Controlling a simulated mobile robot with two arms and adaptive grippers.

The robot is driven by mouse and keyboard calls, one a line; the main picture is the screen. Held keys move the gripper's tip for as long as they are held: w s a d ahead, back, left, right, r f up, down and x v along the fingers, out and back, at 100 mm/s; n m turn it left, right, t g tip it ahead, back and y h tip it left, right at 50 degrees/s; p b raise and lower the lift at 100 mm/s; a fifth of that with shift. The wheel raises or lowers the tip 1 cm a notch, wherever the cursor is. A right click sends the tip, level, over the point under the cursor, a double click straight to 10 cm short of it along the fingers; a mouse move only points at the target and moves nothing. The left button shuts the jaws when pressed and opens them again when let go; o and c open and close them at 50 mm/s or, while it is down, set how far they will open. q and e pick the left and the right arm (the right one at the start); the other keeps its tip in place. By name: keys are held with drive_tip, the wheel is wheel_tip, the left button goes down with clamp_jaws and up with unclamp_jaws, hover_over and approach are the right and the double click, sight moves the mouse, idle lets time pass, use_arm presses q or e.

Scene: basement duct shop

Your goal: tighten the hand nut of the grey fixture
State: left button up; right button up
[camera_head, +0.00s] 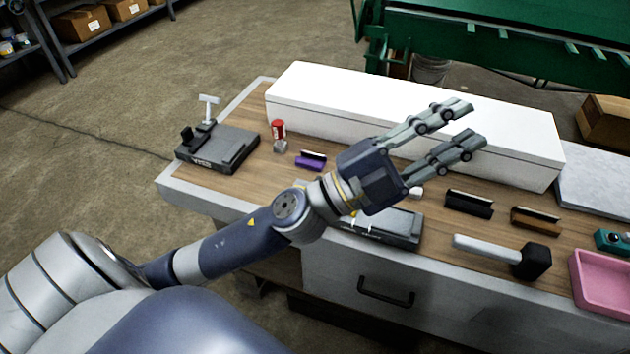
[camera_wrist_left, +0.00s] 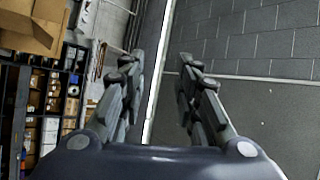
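A dark grey fixture (camera_head: 232,150) with a pale T-shaped handle (camera_head: 208,104) standing upright on it sits at the bench's left end. I cannot tell which one the task means, or how tight either nut is. My left gripper (camera_head: 472,125) is open and empty above the middle of the bench, right of the first fixture. Its spread fingers also show in the left wrist view (camera_wrist_left: 160,68). My right gripper is out of view.
A long white box (camera_head: 420,118) fills the back of the bench. A red-topped item (camera_head: 278,134) and a purple block (camera_head: 311,162) stand right of the left fixture. Dark (camera_head: 469,204) and brown (camera_head: 535,220) blocks, a mallet (camera_head: 500,251) and a pink tray (camera_head: 604,305) are at right.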

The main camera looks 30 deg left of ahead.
use_arm(q)
drive_tip(key=s+d+f+m+g+h, duration=0.1)
drive_tip(key=s+d+m+g+h, duration=0.4)
drive_tip(key=m+g, duration=0.4)
wheel_tip(320, 180, down, 13)
drive_tip(key=a+m+g+y, duration=0.1)
drive_tip(key=m+g+y, duration=0.5)
drive_tip(key=m+y, duration=0.15)
drive_tip(key=w+a+f+n+t+y, duration=0.1)
drive_tip(key=w+a+f+n+y, duration=0.15)
drive_tip(key=a+y, duration=0.8)
drive_tip(key=w+a+f+n+t+y, duration=0.1)
drive_tip(key=w+a+f+n+y, duration=0.2)
drive_tip(key=a, duration=1.4)
drive_tip(key=shift+m+y, duration=0.5)
drive_tip(key=shift+m, duration=0.2)
drive_tip(key=p+x, duration=0.2)
drive_tip(key=x, duration=0.8)
drive_tip(key=shift+w+a+f, duration=0.15)
drive_tip(key=shift+w+f, duration=0.05)
drive_tip(key=shift+w, duration=0.15)
clamp_jaws()
